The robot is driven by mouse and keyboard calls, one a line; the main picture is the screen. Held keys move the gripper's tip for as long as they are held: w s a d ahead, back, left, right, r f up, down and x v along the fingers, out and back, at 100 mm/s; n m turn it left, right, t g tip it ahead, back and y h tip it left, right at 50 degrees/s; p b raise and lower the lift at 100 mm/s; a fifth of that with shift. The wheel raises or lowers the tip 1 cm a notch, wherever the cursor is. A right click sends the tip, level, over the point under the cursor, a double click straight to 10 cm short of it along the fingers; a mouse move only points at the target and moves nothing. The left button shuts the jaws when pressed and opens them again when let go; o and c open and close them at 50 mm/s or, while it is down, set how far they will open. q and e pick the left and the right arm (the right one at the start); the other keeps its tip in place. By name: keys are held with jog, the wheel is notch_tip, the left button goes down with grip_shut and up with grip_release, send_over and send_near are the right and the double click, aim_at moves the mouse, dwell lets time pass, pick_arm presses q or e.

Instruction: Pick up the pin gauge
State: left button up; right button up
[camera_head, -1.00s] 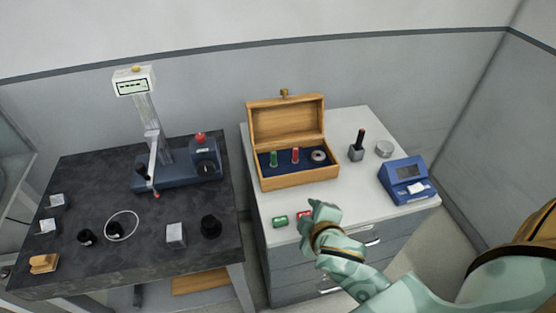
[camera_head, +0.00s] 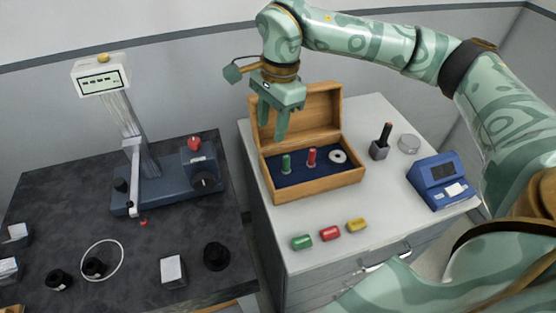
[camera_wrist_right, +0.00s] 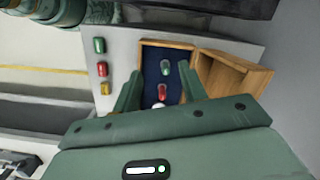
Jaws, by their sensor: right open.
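The open wooden box (camera_head: 318,190) stands on the white cabinet top with its lid up. Upright in its blue lining are a green-handled piece (camera_head: 286,164) and a red-handled piece (camera_head: 311,157), beside a metal ring (camera_head: 338,157). A dark-handled pin (camera_head: 385,134) stands in a grey block (camera_head: 379,150) right of the box. I cannot tell which is the pin gauge. My right gripper (camera_head: 273,122) is open and empty, pointing down above the box near its lid. In the right wrist view the green piece (camera_wrist_right: 166,67) and red piece (camera_wrist_right: 165,90) show between its fingers. My left gripper is not in view.
Green (camera_head: 302,242), red (camera_head: 329,233) and yellow (camera_head: 357,225) blocks lie along the cabinet's front edge. A dark table (camera_head: 60,200) with a measuring stand (camera_head: 170,190) is at the left.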

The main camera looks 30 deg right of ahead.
jog(key=h, duration=0.2)
send_over(287, 156)
jog(key=shift+m, duration=0.5)
notch_tip(287, 156, down, 9)
jog(key=b, duration=0.3)
jog(key=shift+a, duration=0.1)
notch_tip(287, 156, down, 6)
jog(key=shift+r+b, duration=0.1)
jog(key=shift+b, duration=0.75)
jog(key=shift+r, duration=0.1)
grip_shut()
